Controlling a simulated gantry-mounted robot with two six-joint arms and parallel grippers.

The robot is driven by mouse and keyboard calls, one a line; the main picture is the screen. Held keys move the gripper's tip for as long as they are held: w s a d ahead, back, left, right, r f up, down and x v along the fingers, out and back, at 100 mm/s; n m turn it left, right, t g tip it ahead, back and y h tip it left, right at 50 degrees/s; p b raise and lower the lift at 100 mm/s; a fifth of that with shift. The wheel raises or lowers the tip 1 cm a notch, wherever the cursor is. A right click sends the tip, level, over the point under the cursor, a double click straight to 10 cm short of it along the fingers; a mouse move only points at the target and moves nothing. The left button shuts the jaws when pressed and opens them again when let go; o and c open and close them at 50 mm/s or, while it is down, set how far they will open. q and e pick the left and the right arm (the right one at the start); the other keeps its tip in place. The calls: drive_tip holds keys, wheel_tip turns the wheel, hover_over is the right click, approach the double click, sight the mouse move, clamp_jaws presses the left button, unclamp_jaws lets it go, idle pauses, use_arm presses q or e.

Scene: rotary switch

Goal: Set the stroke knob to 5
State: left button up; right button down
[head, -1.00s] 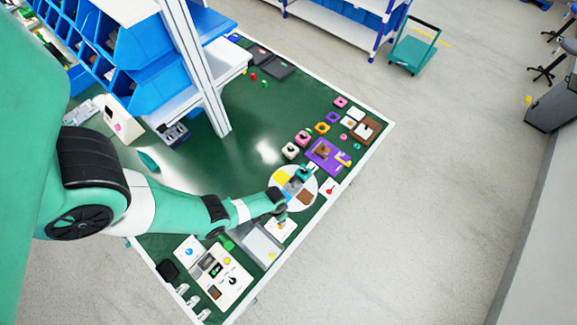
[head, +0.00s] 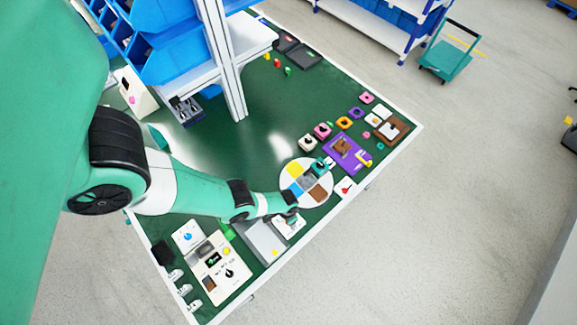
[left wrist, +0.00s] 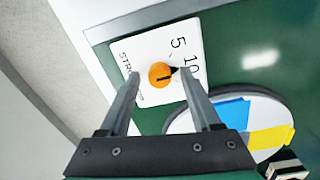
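The stroke knob (left wrist: 160,75) is a round orange knob on a white plate (left wrist: 150,45) printed with 5, 10 and partly covered STROKE lettering. A dark pointer mark shows on the knob's right side, toward the 10 rather than the 5. My left gripper (left wrist: 161,74) is open, with one finger on each side of the knob and visible gaps. I cannot tell how far the fingertips are above the plate. In the head view, my left gripper (head: 291,213) is over the white plate (head: 287,228) and hides the knob. My right gripper is not in view.
A round disc with coloured sectors (head: 322,194) lies beside the plate; it also shows in the left wrist view (left wrist: 283,108). A grey panel (head: 262,240) and a control panel (head: 222,275) lie on the other side. Green tabletop (head: 270,110) is clear farther back.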

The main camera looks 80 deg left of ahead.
use_arm(q)
drive_tip(key=shift+s+a, duration=0.1)
drive_tip(key=shift+a, duration=0.05)
clamp_jaws()
drive_tip(key=shift+n, duration=0.4)
drive_tip(key=n, duration=0.4)
drive_tip(key=shift+n, duration=2.1)
